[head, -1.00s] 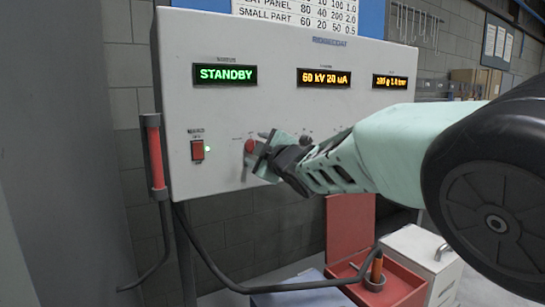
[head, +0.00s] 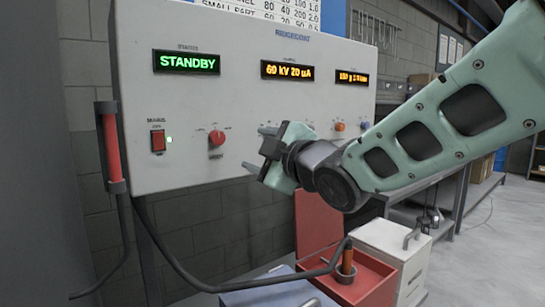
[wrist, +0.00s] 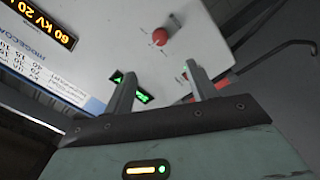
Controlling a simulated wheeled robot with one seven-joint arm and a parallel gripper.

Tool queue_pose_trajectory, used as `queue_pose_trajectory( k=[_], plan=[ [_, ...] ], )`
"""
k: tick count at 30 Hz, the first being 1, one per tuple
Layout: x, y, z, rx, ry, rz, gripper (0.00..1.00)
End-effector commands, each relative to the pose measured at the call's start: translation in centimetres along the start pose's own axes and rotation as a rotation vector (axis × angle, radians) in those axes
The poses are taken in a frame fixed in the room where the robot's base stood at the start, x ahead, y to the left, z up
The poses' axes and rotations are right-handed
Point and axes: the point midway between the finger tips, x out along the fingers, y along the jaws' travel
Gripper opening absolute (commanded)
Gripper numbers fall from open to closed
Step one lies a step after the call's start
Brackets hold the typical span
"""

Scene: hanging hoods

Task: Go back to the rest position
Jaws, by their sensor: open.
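My gripper (head: 264,155) is in front of the lower middle of a white control panel (head: 235,105), apart from the red knob (head: 216,138) on its left. In the wrist view my gripper (wrist: 160,85) shows two separated fingers with nothing between them. The red knob also shows in the wrist view (wrist: 160,37), beyond the fingers. The panel's left display (head: 187,62) reads STANDBY in green. My arm covers part of the panel's lower right.
A red switch (head: 158,140) with a green light sits at the panel's left. Below are an open red box (head: 368,283) and a white box (head: 396,250). Open floor lies at right.

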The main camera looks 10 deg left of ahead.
Motion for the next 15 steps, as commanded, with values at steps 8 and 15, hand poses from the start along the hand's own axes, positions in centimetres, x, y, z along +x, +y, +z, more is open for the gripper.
queue_pose_trajectory(
  k=[8, 15],
  plan=[
    [-0.61, -0.02, -0.02, 0.000, 0.000, 0.000, 0.57],
    [-1.07, -0.22, 0.80, 0.034, -0.031, -0.019, 0.57]
  ],
)
